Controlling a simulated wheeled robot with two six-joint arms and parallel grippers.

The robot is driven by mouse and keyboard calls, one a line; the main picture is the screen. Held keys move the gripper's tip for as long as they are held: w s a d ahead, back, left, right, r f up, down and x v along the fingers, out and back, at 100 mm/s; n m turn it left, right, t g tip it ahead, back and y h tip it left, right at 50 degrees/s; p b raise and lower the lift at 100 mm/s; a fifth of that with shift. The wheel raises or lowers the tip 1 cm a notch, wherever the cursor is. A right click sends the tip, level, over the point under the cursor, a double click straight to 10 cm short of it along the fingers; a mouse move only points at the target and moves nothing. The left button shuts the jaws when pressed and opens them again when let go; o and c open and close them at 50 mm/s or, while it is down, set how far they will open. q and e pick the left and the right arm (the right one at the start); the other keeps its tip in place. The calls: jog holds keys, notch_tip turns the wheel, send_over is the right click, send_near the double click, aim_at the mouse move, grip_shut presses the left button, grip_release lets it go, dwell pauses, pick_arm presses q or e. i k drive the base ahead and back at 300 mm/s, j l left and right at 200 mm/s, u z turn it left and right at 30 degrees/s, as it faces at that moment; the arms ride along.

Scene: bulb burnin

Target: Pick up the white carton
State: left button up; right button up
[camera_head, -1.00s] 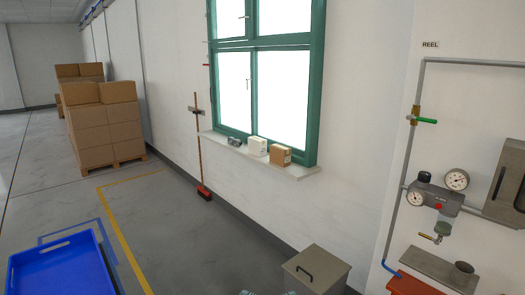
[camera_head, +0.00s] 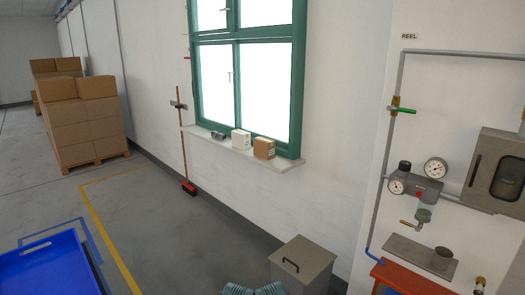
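The white carton (camera_head: 241,139) stands upright on the window sill (camera_head: 226,150), below the green-framed window. A brown carton (camera_head: 264,148) stands just right of it, and a small dark grey object (camera_head: 218,135) lies to its left. Ribbed grey-green parts show at the bottom edge of the view; they may be mine. Neither gripper can be made out, and nothing touches the white carton.
A grey lidded bin (camera_head: 303,262) stands on the floor below and right of the sill. A blue tray (camera_head: 48,268) is at lower left. A red broom (camera_head: 189,187) leans on the wall. Gauges and a pipe (camera_head: 382,170) are at right. Floor between tray and bin is clear.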

aim_at(241, 139)
jog(key=z, duration=0.2)
jog(key=i+u, duration=0.1)
jog(key=i, duration=0.7)
jog(key=i+j+u, duration=0.1)
jog(key=i+u, duration=0.15)
jog(key=i, duration=0.25)
jog(key=i+u, duration=0.25)
jog(key=i, duration=0.3)
jog(key=i+l+u, duration=0.25)
jog(key=i, duration=0.25)
jog(key=i+l+u, duration=0.25)
jog(key=i, duration=0.3)
jog(key=i+u, duration=0.3)
jog(key=i, duration=1.4)
jog(key=i+u, duration=1.5)
jog(key=z, duration=1.8)
jog(key=j, duration=0.1)
